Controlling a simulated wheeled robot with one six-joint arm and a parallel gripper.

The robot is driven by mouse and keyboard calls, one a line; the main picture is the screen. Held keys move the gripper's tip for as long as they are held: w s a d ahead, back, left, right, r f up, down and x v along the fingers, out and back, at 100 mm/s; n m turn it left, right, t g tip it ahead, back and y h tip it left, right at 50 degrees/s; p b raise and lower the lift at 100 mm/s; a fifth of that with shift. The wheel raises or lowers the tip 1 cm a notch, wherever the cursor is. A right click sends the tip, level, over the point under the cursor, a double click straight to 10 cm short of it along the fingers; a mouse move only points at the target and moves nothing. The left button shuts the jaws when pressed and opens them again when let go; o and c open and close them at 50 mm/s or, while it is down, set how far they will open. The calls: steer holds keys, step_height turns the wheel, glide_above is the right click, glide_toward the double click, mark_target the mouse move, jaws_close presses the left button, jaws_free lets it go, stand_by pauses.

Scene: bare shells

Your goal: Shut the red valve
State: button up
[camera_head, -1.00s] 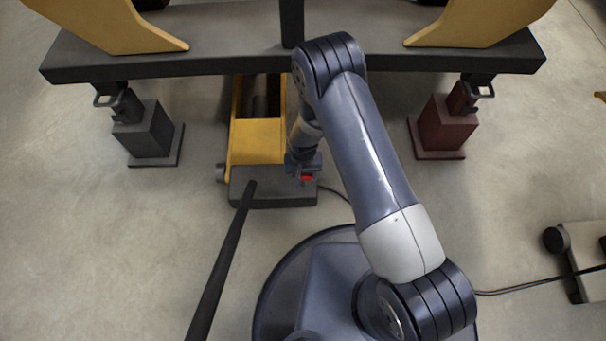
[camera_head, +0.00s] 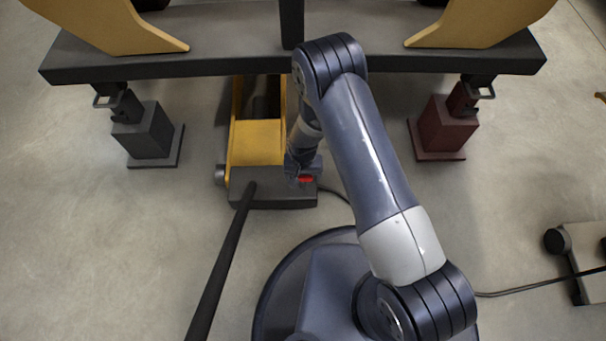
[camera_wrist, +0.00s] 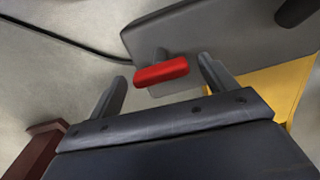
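The red valve (camera_wrist: 162,73) is a short red bar handle on a grey stem at the end of the jack's dark grey block. In the wrist view it lies ahead of my gripper (camera_wrist: 165,88), between the lines of its two fingers. The fingers are wide apart, and the bar is slightly tilted across the gap. I cannot tell whether a finger touches it. In the head view the valve (camera_head: 306,180) shows as a small red patch beside my gripper (camera_head: 302,170), which is mostly hidden by my arm.
The yellow jack (camera_head: 257,140) has a dark block (camera_head: 270,200) and a long black handle (camera_head: 225,250) slanting toward me. A grey stand (camera_head: 148,130) and a dark red stand (camera_head: 443,125) hold up the heavy beam (camera_head: 200,65). A dark cable runs along the floor.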

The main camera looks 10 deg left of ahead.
mark_target(303, 177)
steer(key=shift+r, duration=0.1)
step_height(303, 177, up, 11)
steer(key=p, duration=0.4)
steer(key=shift+f, duration=0.2)
step_height(303, 177, down, 11)
steer(key=b, duration=0.4)
steer(key=shift+f, duration=0.1)
steer(key=shift+r+n, duration=0.2)
steer(key=shift+n, duration=0.2)
steer(key=shift+m, duration=0.3)
